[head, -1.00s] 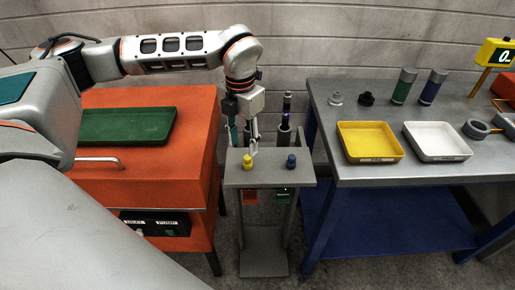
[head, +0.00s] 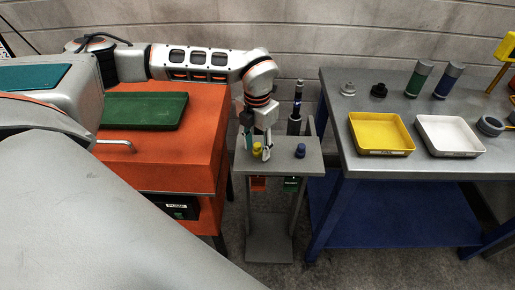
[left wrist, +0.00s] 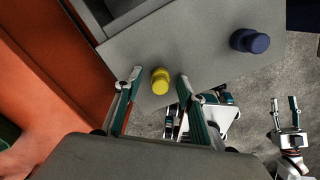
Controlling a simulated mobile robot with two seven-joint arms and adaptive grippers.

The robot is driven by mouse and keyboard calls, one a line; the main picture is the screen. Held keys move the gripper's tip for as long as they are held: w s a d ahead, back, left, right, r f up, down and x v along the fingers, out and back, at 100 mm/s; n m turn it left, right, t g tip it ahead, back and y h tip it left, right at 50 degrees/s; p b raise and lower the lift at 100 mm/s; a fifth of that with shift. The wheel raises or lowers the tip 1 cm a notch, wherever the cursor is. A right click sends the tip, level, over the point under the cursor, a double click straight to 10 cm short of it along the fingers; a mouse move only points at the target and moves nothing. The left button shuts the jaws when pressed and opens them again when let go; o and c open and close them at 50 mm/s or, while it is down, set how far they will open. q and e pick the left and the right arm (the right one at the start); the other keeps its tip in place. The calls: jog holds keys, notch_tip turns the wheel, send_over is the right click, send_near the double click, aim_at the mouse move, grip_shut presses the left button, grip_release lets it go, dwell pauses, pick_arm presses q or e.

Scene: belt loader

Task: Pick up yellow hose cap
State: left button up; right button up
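The yellow hose cap (head: 257,148) stands on the small grey stand (head: 281,160), near its left side. My left gripper (head: 257,152) is over the stand with its fingers pointing down, one on either side of the cap. In the left wrist view my left gripper (left wrist: 159,79) is open, and the yellow cap (left wrist: 160,80) lies between the fingertips with a gap on both sides. My right gripper (left wrist: 284,103) shows at the right of the left wrist view, with its fingers apart and nothing between them.
A blue cap (head: 300,150) stands on the right of the same stand. An orange cabinet (head: 205,130) with a green tray (head: 145,111) is close on the left. A grey workbench (head: 400,168) with a yellow tray (head: 382,147) and white tray (head: 449,153) is on the right.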

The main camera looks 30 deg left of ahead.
pick_arm(q)
jog(key=c, duration=0.6)
jog(key=shift+r, duration=0.1)
